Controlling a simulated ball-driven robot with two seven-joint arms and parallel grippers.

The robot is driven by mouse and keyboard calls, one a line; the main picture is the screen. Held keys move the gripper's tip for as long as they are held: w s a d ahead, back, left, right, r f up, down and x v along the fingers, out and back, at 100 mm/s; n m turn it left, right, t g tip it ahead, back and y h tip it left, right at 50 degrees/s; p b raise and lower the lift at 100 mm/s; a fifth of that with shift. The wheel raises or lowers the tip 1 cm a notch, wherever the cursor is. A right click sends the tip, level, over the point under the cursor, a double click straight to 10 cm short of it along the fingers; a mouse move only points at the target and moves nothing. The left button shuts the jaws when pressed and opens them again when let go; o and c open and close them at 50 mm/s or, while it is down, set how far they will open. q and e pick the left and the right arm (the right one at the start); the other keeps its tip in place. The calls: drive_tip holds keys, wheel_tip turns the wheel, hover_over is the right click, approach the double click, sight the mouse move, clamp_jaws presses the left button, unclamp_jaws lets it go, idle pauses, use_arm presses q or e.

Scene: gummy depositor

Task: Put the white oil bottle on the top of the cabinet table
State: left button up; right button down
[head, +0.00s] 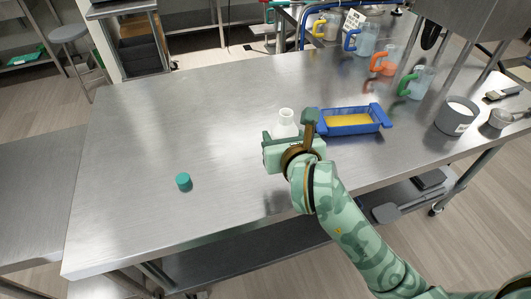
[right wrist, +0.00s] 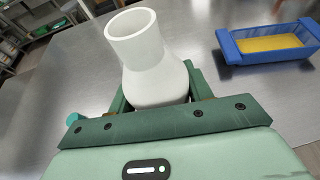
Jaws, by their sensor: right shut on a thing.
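The white oil bottle (head: 286,120) is upright at the front middle of the steel table (head: 200,115); its open neck shows above my right gripper. In the right wrist view the bottle (right wrist: 145,60) stands between the two green fingers. My right gripper (right wrist: 155,95) is shut on its body. In the head view my right gripper (head: 287,138) hides the bottle's lower part, so I cannot tell whether its base touches the table. My left gripper is not in view. I cannot tell which piece of furniture is the cabinet table.
A blue tray with yellow contents (head: 350,121) is just right of the bottle. A teal cap (head: 183,181) lies to the left. A grey pot (head: 456,115) and jugs with orange (head: 384,60) and green (head: 411,84) handles stand to the right. The table's left half is mostly clear.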

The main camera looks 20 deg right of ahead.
drive_tip(key=w+f, duration=0.1)
drive_tip(key=w+a+f+b, duration=0.1)
drive_tip(key=f, duration=0.1)
drive_tip(key=w+f+b, duration=0.1)
drive_tip(key=f, duration=0.1)
drive_tip(key=shift+w+a+f, duration=0.15)
drive_tip(key=shift+w+f, duration=0.05)
drive_tip(key=shift+w, duration=0.2)
wheel_tip(320, 180, down, 4)
drive_tip(key=shift+w+r+b, duration=0.15)
drive_tip(key=shift+r+b, duration=0.05)
drive_tip(key=shift+b, duration=0.6)
drive_tip(key=shift+r, duration=0.15)
drive_tip(key=shift+f, duration=0.2)
drive_tip(key=c, duration=0.6)
unclamp_jaws()
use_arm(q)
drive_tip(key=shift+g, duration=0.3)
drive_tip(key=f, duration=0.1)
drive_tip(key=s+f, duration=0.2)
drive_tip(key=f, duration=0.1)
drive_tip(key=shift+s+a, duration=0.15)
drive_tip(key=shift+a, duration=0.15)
use_arm(e)
drive_tip(key=shift+r, duration=0.1)
